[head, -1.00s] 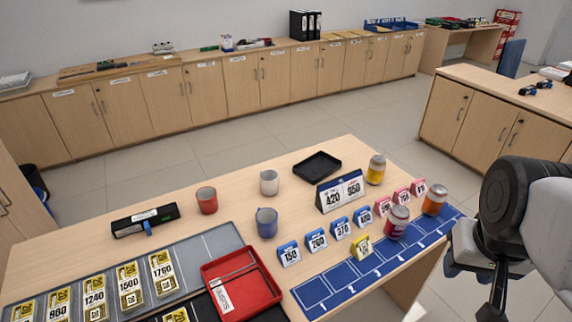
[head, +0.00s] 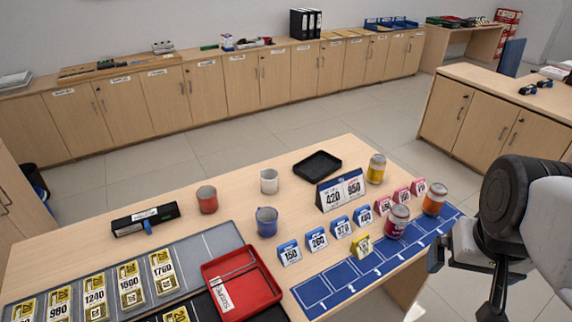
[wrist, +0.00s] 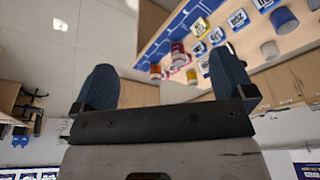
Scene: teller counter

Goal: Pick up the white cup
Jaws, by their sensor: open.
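The white cup (head: 269,181) stands upright on the wooden counter in the head view, behind the blue mug (head: 267,221) and right of the red cup (head: 207,199). A pale cup that looks like it (wrist: 270,50) also shows at the upper right of the wrist view. My gripper (head: 438,258) is at the right in the head view, beyond the counter's right edge and far from the cup. In the wrist view my gripper (wrist: 165,82) has its two blue fingers wide apart with nothing between them.
A black tray (head: 317,166) and a price stand (head: 342,190) are right of the white cup. A red tray (head: 240,282) is in front. Bare counter surrounds the cup.

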